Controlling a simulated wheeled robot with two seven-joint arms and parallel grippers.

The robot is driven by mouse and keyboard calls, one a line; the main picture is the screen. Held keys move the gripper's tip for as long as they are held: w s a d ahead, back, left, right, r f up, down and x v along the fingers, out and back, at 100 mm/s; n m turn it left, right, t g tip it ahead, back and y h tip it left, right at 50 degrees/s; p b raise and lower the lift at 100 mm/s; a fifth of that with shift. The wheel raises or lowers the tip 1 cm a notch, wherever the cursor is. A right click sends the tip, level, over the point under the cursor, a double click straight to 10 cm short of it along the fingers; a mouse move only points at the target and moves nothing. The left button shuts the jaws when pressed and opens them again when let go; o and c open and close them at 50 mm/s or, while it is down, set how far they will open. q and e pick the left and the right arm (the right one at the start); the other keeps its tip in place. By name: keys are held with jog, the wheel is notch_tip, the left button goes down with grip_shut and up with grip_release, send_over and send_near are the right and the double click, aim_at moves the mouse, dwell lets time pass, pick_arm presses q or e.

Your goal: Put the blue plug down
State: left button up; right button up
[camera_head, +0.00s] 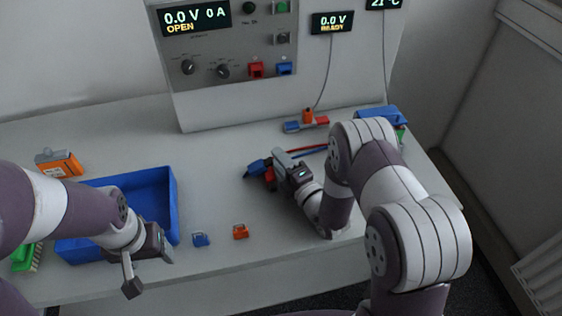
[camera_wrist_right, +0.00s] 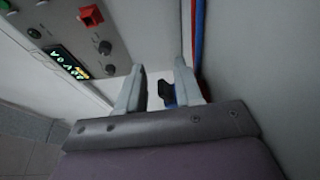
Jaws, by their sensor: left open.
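The blue plug (camera_head: 256,168) is at the tip of my right gripper (camera_head: 276,166), at the table surface right of centre. In the right wrist view the blue plug (camera_wrist_right: 168,95) shows dark and blue between the two fingers, close to the right-hand finger. A gap shows between the plug and the left-hand finger, so my right gripper (camera_wrist_right: 160,78) looks open around it. A red plug (camera_head: 270,178) is close beside the blue one, partly hidden by the gripper. My left gripper (camera_head: 150,268) is open and empty, by the front right corner of the blue bin.
The blue bin (camera_head: 174,205) stands at the left. The cycler panel (camera_head: 225,45) stands behind. Red and blue leads (camera_head: 308,150) run right of the plugs. The middle of the table is clear.

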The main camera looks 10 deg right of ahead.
pick_arm(q)
jog(key=shift+f, duration=0.1)
pick_arm(e)
jog(key=shift+s+f, duration=0.35)
jog(key=shift+f, duration=0.35)
jog(key=shift+r+p, duration=0.35)
jog(key=shift+p, duration=0.15)
jog(key=shift+w+r+g+p, duration=0.15)
jog(key=shift+r+g+p, duration=0.15)
jog(key=shift+p, duration=0.1)
pick_arm(q)
jog(key=shift+w+r+b, duration=0.3)
jog(key=shift+w+b, duration=0.05)
jog(key=shift+b, duration=0.1)
pick_arm(e)
jog(key=shift+s+d+f, duration=0.35)
jog(key=shift+s+f, duration=0.05)
jog(key=shift+s, duration=0.25)
pick_arm(q)
jog(key=shift+s+f+b, duration=0.15)
jog(key=shift+f+b, duration=0.15)
jog(key=shift+b, duration=0.05)
pick_arm(e)
jog(key=v, duration=0.8)
jog(key=shift+s+d+r, duration=0.15)
jog(key=shift+s+r, duration=0.1)
jog(key=shift+r, duration=0.1)
jog(key=shift+v, duration=0.75)
jog(key=shift+r, duration=0.1)
